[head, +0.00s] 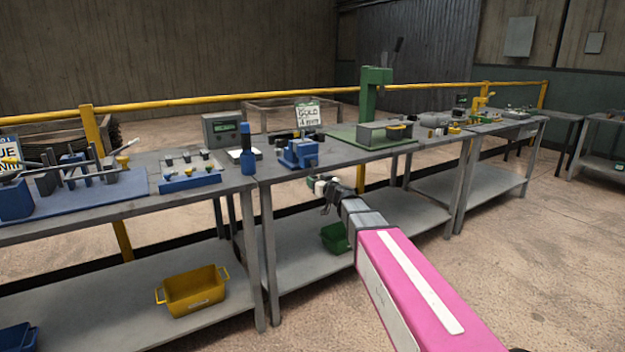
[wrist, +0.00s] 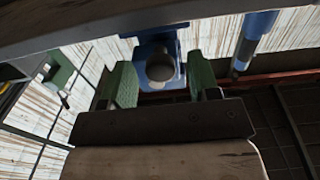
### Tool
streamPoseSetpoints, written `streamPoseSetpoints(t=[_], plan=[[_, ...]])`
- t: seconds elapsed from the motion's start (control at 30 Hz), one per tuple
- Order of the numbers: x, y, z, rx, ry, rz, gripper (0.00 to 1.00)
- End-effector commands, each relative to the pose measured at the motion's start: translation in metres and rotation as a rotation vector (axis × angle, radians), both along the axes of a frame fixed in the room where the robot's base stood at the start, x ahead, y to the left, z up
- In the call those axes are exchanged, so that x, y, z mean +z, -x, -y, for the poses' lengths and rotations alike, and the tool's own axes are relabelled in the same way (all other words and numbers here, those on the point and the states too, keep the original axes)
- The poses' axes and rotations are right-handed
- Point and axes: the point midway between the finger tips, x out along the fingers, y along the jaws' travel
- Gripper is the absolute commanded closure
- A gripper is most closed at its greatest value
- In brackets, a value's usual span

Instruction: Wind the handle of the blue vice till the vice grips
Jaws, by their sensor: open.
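The blue vice (head: 299,153) stands near the front edge of the middle workbench in the head view. My gripper (head: 323,187) is in front of that edge, a little below and right of the vice. In the wrist view, which looks upside down, the vice's blue body (wrist: 150,50) shows beyond my open gripper (wrist: 163,80). A dark round end (wrist: 161,68) on the vice faces me between the two green fingers, with a gap on either side. I cannot tell whether the fingers reach it. The handle bar and the jaw gap cannot be made out.
A blue bottle (head: 247,155) stands left of the vice and shows in the wrist view (wrist: 248,45). A grey box with a screen (head: 222,130) is behind it. A green press (head: 374,97) stands to the right. The workbench edge (head: 345,162) runs close to my gripper.

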Motion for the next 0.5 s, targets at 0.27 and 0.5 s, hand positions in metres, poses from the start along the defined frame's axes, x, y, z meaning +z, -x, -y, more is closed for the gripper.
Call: streamPoseSetpoints(t=[0.27, 0.5], plan=[[0.0, -0.029, -0.019, 0.0, -0.001, -0.001, 0.44], [0.0, -0.029, -0.019, 0.0, -0.001, -0.001, 0.44]])
